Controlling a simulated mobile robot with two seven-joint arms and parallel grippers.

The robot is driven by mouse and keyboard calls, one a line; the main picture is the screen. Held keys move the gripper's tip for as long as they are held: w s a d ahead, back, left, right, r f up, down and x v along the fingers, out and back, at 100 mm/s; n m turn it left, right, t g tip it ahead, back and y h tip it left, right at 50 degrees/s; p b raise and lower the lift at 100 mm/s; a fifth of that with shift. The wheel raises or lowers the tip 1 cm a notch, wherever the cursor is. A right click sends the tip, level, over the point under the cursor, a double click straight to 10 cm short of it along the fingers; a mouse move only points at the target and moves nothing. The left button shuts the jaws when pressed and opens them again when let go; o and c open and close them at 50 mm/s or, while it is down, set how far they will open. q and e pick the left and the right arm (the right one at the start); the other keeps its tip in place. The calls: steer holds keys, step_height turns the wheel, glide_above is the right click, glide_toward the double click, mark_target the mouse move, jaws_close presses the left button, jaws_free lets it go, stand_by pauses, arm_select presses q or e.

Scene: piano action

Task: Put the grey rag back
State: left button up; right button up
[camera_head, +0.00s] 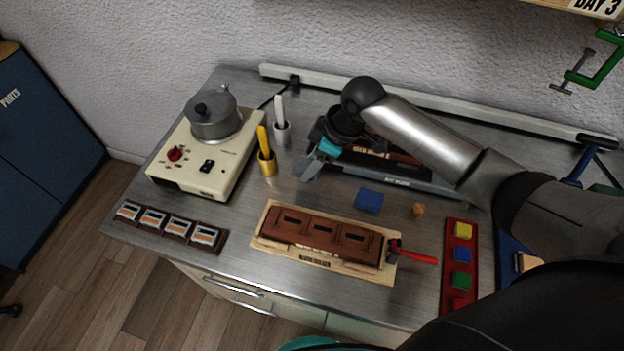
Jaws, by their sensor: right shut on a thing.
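My right gripper (314,157) points down and left over the back middle of the bench, at the left end of the long grey tray (432,185). It is shut on a grey piece (307,169) that looks like the grey rag; its outline is partly hidden by the dark fingers. A teal patch (329,147) shows beside the fingers. A blue folded cloth (369,200) lies flat on the bench in front of the tray. My left gripper is not in view.
A cream hot-plate box (200,180) with a metal pot (213,118) stands left. Gold (267,163) and silver (282,134) holders stand beside it. A brown part on a wooden board (262,240), a red tray (474,231) of coloured blocks and a small orange thing (418,209) lie in front.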

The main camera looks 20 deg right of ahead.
mark_target(306, 187)
steer(key=shift+f+b, duration=0.45)
steer(key=shift+f, duration=2.7)
steer(key=shift+f, duration=0.15)
steer(key=o, duration=1.3)
steer(key=shift+d+r, duration=0.15)
steer(key=shift+r, duration=0.4)
steer(key=p+v, duration=0.2)
steer(key=v, duration=0.9)
steer(key=shift+r, duration=0.15)
